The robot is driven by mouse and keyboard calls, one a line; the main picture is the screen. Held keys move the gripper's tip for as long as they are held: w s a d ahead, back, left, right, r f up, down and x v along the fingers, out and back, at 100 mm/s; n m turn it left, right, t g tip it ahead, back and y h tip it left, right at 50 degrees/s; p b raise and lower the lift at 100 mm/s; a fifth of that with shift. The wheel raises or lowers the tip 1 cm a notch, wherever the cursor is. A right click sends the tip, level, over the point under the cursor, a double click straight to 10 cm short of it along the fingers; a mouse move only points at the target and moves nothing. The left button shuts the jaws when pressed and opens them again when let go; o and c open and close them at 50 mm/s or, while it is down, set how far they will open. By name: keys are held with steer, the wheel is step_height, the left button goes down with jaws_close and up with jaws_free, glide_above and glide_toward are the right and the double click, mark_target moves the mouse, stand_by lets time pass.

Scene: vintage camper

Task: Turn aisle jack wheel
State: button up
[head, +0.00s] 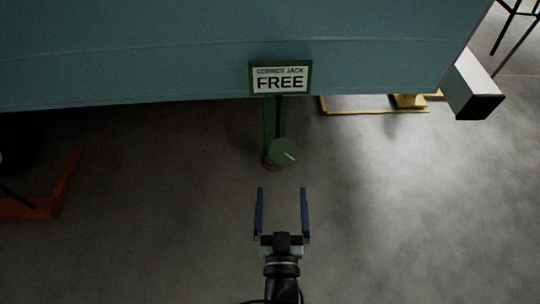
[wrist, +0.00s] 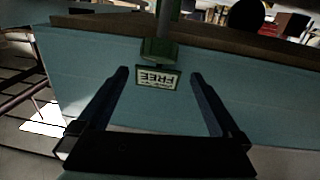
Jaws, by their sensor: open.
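The jack wheel (head: 283,152) is a green disc with a pale line on its face, at the lower end of a green jack post (head: 270,118) under the teal camper body. A sign (head: 281,78) above it reads "CORNER JACK FREE". The sign (wrist: 156,79) shows upside down in the wrist view, between my fingers, with a green part of the jack (wrist: 158,50) beyond it. My gripper (head: 282,190) is open and empty, just on the near side of the wheel and apart from it. The wheel's face is not clear in the wrist view.
The teal camper wall (head: 150,55) spans the top of the head view. A grey box-shaped beam end (head: 472,88) juts out at the right. A yellow frame (head: 375,111) lies behind right, and an orange-red frame (head: 50,195) at left. The concrete floor around my gripper is clear.

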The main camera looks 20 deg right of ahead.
mark_target(282, 150)
steer(key=b+x, duration=0.3)
steer(key=x, duration=1)
steer(key=shift+b, duration=0.4)
steer(key=shift+s, duration=0.1)
steer(key=c, duration=1.1)
